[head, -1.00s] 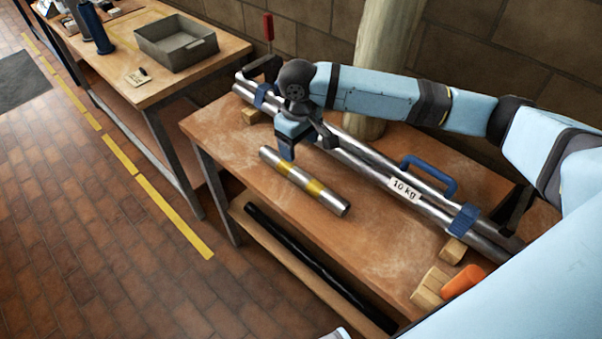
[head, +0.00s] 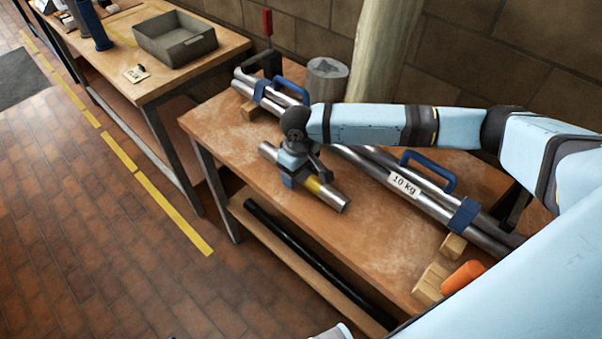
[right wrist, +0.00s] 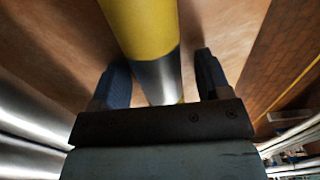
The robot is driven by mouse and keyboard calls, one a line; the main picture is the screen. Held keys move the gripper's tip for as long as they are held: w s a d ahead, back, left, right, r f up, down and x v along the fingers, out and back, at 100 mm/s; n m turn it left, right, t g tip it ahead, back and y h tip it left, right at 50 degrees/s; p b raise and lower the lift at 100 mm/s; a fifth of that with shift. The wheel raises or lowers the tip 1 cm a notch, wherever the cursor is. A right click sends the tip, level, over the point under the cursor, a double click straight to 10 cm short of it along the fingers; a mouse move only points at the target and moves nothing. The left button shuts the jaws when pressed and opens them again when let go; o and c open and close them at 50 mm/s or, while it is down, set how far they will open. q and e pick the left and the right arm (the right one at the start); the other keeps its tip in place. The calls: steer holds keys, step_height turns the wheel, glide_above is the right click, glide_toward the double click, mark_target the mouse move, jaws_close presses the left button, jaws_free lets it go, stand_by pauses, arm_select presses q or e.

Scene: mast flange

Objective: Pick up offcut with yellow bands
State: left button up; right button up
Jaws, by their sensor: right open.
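The offcut with yellow bands (head: 329,194) is a short silver metal tube lying on the wooden workbench (head: 230,124). My right gripper (head: 291,176) is over the middle of it, pointing down, and covers part of its length. In the right wrist view the offcut (right wrist: 140,28) runs between the two fingers of my right gripper (right wrist: 160,80). The jaws are open, with a gap on each side of the tube.
Behind the offcut lie long metal tubes with blue handles and a 10 kg label (head: 404,186), on wooden blocks. A grey cylinder (head: 327,78) and a pole (head: 377,60) stand at the back. An orange object (head: 462,277) lies at the right.

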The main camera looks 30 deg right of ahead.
steer(key=c, duration=1)
steer(key=shift+c, duration=0.5)
steer(key=shift+r, duration=0.15)
